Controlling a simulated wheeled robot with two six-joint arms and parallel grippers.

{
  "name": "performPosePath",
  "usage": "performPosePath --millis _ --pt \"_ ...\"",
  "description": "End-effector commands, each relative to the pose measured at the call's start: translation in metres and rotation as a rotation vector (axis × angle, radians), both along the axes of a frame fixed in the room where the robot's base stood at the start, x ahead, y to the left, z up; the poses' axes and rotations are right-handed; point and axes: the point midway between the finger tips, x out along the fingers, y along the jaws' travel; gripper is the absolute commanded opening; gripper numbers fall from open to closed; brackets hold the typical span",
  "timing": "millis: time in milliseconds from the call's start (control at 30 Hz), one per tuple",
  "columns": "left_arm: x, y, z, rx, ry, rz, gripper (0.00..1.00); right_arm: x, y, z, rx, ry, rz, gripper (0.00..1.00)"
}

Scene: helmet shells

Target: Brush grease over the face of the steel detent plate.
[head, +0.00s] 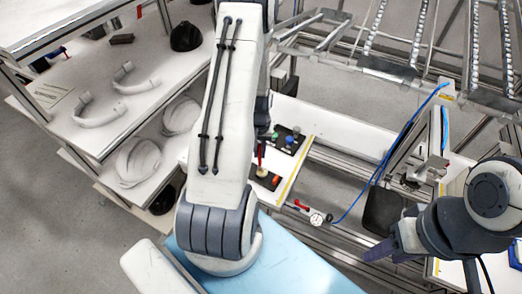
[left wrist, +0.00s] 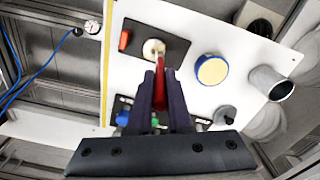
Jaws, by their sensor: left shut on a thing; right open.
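My left gripper (left wrist: 161,85) is shut on the red handle of a brush (left wrist: 161,72). In the head view the red brush (head: 260,152) shows beside my left arm, which hides most of that gripper. The brush's far end meets a pale round patch (left wrist: 153,48) on a dark rectangular plate (left wrist: 174,46). I cannot tell whether this patch is bristles or the steel detent plate's face, nor whether they touch. An orange piece (left wrist: 124,40) lies on the dark plate. A blue-rimmed tin with a pale yellow top (left wrist: 212,70) stands beside it. My right gripper (head: 391,250) is open and empty at the right.
A metal cylinder (left wrist: 272,84) and a grey knobbed part (left wrist: 225,114) stand on the white bench. A dark tray of coloured pieces (head: 288,139) lies behind the dark plate. A gauge (head: 317,218) with a blue hose is at the bench's right.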

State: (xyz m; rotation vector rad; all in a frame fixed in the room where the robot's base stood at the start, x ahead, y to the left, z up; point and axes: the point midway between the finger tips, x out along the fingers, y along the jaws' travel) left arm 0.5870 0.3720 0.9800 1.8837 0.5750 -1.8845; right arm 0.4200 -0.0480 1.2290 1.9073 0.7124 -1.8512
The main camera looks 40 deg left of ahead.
Motion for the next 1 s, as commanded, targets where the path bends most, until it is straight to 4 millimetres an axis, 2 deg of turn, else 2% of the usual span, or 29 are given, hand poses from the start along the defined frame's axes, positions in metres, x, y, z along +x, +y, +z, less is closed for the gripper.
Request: performPosePath --millis 533,1000 --pt "-0.012 -0.004 0.001 -0.001 0.001 0.0 0.0 0.0 0.0 0.0 0.0 0.0 0.0 0.5" --pt "-0.015 -0.012 0.0 0.0 0.0 -0.001 0.0 0.0 0.0 0.0 0.0 0.0 0.0 0.5"
